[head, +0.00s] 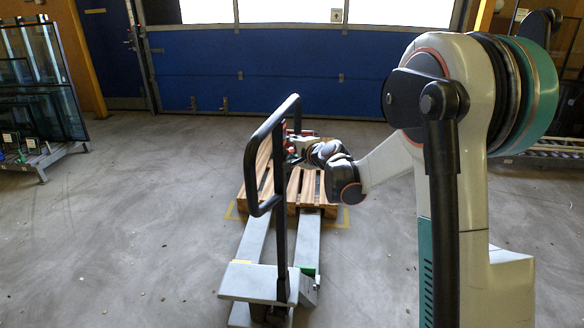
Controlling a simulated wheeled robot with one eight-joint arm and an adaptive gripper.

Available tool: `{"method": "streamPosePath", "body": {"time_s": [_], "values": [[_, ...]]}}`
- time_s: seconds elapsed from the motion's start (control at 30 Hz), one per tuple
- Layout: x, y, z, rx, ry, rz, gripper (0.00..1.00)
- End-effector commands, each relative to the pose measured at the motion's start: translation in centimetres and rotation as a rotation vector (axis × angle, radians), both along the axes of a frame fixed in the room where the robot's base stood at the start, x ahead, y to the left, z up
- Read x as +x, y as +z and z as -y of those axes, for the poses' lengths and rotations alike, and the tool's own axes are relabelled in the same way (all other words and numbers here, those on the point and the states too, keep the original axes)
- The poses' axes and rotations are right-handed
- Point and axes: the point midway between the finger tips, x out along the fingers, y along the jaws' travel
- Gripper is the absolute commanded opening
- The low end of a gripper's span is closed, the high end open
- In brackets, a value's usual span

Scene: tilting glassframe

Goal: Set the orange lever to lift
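A pallet truck stands in the middle, its black loop handle (252,165) upright above a grey body (262,281). Its grey forks (246,243) run back toward a wooden pallet (305,190). I cannot make out the orange lever; it is hidden or too small to tell. My arm reaches in from the right, and my gripper (296,146) is just behind the right side of the handle. Small red and white parts show there, but I cannot tell what they belong to. The fingers are too small and partly covered by the handle's post to judge.
Yellow floor markings (229,212) surround the pallet. A rack with glass panes (45,85) stands at the far left, and a blue door (262,75) closes the back. Another rack (560,148) is at the right edge. The grey floor on both sides is mostly clear.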

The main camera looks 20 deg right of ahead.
Motion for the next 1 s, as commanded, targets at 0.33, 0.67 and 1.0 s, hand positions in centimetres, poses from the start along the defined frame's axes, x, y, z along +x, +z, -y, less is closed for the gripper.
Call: {"method": "streamPosePath", "body": {"time_s": [0.33,0.67,1.0], "values": [[0.2,1.8,0.1,-0.099,0.000,0.160,0.37],[-4.1,3.4,1.2,-0.130,-0.004,0.202,0.37],[-10.0,4.2,2.4,-0.129,-0.004,0.201,0.37]]}}
